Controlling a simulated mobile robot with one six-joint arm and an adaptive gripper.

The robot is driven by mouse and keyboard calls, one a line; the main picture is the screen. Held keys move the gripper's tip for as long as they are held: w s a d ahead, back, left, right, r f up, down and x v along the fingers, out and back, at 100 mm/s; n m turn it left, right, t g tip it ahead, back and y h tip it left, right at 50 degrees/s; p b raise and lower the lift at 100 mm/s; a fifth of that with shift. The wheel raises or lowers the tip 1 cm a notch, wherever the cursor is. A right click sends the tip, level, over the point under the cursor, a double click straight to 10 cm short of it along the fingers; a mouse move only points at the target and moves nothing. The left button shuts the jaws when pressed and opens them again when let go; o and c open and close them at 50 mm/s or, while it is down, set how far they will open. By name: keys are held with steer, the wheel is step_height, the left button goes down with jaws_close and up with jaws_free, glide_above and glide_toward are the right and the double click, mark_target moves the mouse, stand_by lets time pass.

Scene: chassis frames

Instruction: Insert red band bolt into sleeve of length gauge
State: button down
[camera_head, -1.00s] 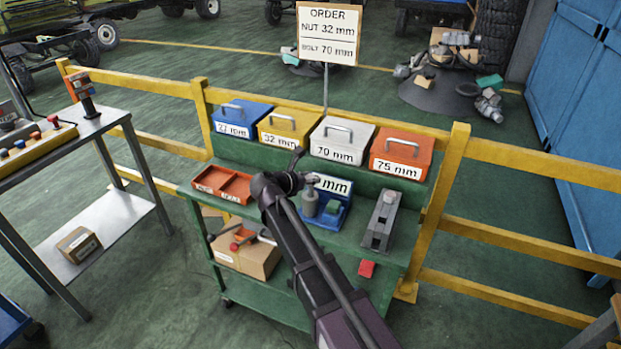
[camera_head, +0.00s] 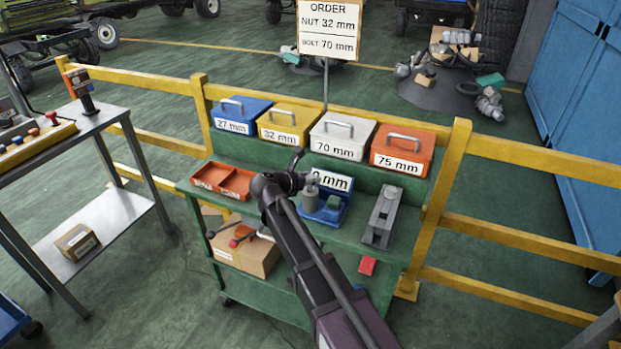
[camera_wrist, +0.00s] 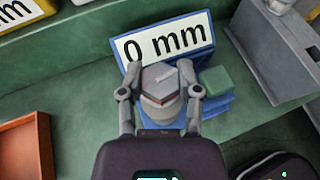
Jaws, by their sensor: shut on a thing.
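The length gauge is a blue stand (camera_head: 333,213) on the green bench, with a white plate (camera_head: 331,179) reading "0 mm" and a grey upright cylinder, its sleeve (camera_head: 310,199). My gripper (camera_head: 311,179) is right above the sleeve. In the wrist view my gripper (camera_wrist: 160,68) is shut on the red band bolt (camera_wrist: 160,78), one finger on each side of its grey hex head. A thin red band shows under the head's front edge. The bolt's shank is hidden, so I cannot tell how deep it sits in the sleeve. A green block (camera_wrist: 217,81) is beside it on the gauge.
Behind stand the blue 27 mm (camera_head: 240,115), yellow 32 mm (camera_head: 285,122), white 70 mm (camera_head: 342,140) and orange 75 mm (camera_head: 403,150) boxes. An orange divided tray (camera_head: 222,181) is left of the gauge, a grey fixture (camera_head: 382,215) right. The order sign (camera_head: 328,32) reads nut 32, bolt 70.

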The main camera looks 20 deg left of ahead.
mark_target(310, 186)
steer(key=shift+f+b, duration=1.45)
steer(key=shift+f, duration=0.05)
steer(key=shift+c, duration=1.1)
jaws_free()
steer(key=shift+r, duration=0.1)
step_height(310, 186, up, 14)
steer(key=p, duration=1.3)
steer(key=shift+f+p, duration=0.2)
steer(key=shift+p, duration=0.2)
